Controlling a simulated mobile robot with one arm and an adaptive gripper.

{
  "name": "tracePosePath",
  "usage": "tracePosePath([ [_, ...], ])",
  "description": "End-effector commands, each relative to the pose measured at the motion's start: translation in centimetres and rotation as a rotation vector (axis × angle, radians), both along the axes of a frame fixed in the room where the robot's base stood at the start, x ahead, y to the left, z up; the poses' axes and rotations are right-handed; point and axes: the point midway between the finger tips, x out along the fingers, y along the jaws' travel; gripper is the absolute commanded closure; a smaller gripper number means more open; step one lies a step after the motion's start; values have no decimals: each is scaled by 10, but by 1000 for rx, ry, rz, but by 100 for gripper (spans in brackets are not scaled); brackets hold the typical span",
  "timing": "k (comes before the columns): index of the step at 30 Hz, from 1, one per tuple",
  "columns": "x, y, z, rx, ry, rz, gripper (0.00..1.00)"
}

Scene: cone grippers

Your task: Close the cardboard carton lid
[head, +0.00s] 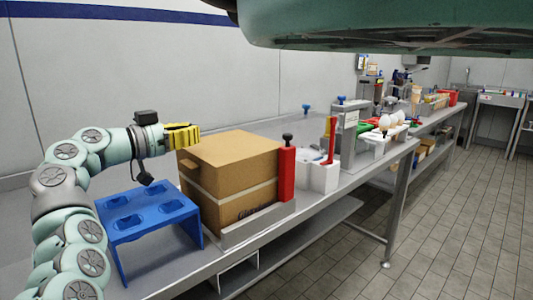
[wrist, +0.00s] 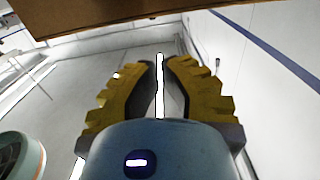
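The cardboard carton (head: 225,185) stands on the metal bench in the head view. Its top panel (head: 228,148) looks flat and lies across the box. My gripper (head: 199,134), with yellow ridged fingers, is at the carton's upper left rear edge. I cannot tell whether it touches the carton. In the wrist view the fingers (wrist: 160,62) are nearly together, with a thin gap and nothing held. A brown cardboard edge (wrist: 100,18) crosses the top of that view. The carton's back side is hidden.
A blue stand (head: 148,212) with holes is left of the carton, below my arm. A red post (head: 287,175) and a metal rail (head: 258,222) border the carton's right and front. White bins (head: 320,172) and a grey device (head: 342,135) stand further right.

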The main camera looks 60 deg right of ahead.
Motion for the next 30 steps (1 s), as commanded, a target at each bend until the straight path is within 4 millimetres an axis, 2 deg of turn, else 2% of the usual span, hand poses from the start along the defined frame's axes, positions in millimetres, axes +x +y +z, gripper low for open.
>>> tracePosePath([
  [11, 0, 0, 2, 1, 0, 0, 100],
  [14, -2, -1, 11, 0, -3, 0, 100],
  [20, -9, -4, 46, -1, -4, -1, 100],
  [22, -2, 15, 31, 0, 3, 4, 100],
  [30, 10, 66, 13, 1, 2, 3, 100],
])
